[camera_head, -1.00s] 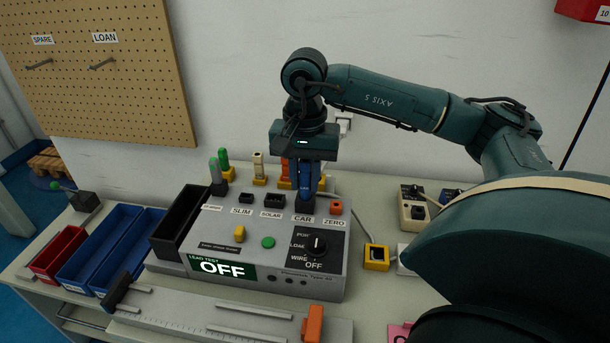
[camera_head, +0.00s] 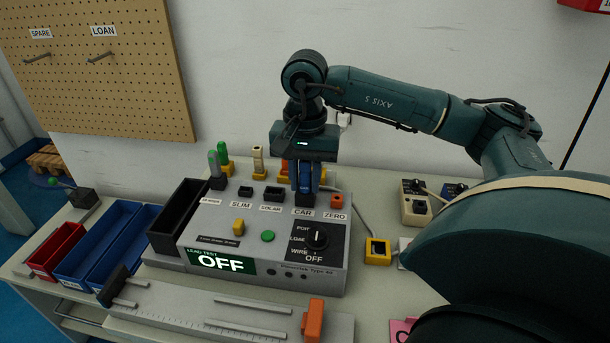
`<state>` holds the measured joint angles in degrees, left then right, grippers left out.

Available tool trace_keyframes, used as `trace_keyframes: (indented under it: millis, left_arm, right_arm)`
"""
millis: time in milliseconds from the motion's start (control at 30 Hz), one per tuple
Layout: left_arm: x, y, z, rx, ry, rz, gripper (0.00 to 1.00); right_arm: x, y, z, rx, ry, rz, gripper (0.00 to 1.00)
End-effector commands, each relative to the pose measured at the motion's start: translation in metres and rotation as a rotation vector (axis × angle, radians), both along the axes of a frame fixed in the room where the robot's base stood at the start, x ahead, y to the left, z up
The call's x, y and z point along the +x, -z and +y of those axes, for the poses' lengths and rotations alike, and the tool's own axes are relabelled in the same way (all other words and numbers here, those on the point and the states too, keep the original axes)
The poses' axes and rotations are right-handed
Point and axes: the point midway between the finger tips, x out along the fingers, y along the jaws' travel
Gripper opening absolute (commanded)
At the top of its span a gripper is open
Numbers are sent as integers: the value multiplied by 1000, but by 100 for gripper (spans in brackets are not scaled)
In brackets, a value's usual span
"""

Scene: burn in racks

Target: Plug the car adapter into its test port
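The test box (camera_head: 216,252) stands on the bench, with its display reading LEAD TEST OFF. Its row of ports is labelled SLIM, SOLAR, CAR and ZERO. My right gripper (camera_head: 305,186) points straight down at the CAR port (camera_head: 304,201). My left gripper is not in view.
Several coloured plugs (camera_head: 259,162) stand behind the box. A black bin (camera_head: 180,218) and blue and red trays (camera_head: 58,252) are at its left. A ruler fixture with an orange block (camera_head: 313,320) lies in front. A yellow connector (camera_head: 377,252) is at the right.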

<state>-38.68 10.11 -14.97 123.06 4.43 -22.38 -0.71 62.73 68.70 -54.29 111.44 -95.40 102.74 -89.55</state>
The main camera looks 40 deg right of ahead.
Motion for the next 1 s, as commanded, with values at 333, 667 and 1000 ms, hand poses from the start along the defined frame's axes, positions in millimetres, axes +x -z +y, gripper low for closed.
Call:
trace_keyframes:
  millis: [333, 667, 1000]
  left_arm:
    - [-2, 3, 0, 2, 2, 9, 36]
    - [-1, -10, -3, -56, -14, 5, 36]
    - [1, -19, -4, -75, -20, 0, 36]
  right_arm:
    - [0, 1, 0, 0, 0, 2, 48]
    - [0, 0, 0, -1, 0, 1, 48]
    - [1, -72, 1, 2, -1, -4, 48]
